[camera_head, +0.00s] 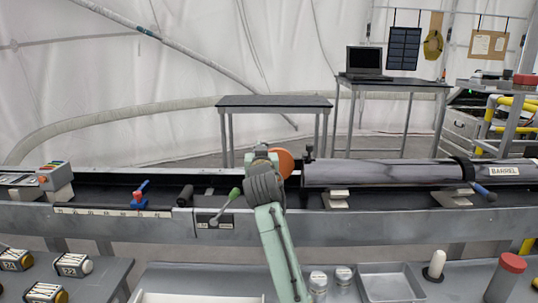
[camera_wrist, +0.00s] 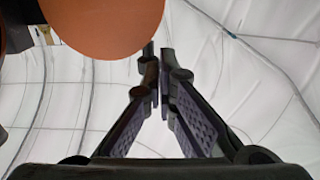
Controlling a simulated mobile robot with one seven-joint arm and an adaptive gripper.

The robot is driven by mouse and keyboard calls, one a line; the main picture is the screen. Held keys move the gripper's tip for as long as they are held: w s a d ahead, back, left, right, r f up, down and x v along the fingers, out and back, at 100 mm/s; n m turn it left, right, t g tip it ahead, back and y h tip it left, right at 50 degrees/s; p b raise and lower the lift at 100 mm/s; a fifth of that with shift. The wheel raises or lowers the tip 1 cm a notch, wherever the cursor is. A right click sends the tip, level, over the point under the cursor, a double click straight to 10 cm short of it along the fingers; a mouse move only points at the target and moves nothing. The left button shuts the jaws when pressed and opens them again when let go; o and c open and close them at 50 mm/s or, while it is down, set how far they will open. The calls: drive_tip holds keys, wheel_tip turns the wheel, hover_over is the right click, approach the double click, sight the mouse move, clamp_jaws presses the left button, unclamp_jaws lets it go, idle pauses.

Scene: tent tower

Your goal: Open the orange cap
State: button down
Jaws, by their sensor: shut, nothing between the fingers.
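The orange cap (camera_head: 286,162) shows as a round disc at the left end of the dark barrel (camera_head: 385,172), partly hidden behind my arm. I cannot tell from here how far it stands from the barrel's end. In the wrist view the orange cap (camera_wrist: 105,20) fills the upper left, large and near. My gripper (camera_wrist: 160,62) is shut and empty, its two dark fingers meeting just right of and below the cap's edge. I cannot tell whether a fingertip touches the cap. In the head view my own arm hides the fingers.
The barrel lies on supports along a long grey bench (camera_head: 400,225). A green-tipped lever (camera_head: 226,205) and a blue-and-red clamp (camera_head: 140,195) are to the left. A metal tray (camera_head: 392,287) and a red-capped container (camera_head: 507,278) stand in front. A laptop (camera_head: 364,62) is behind.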

drive_tip(key=shift+w+a+p, duration=0.15)
drive_tip(key=shift+w, duration=0.55)
drive_tip(key=shift+w+a+p, duration=0.15)
drive_tip(key=shift+w, duration=0.55)
drive_tip(key=shift+s, duration=0.1)
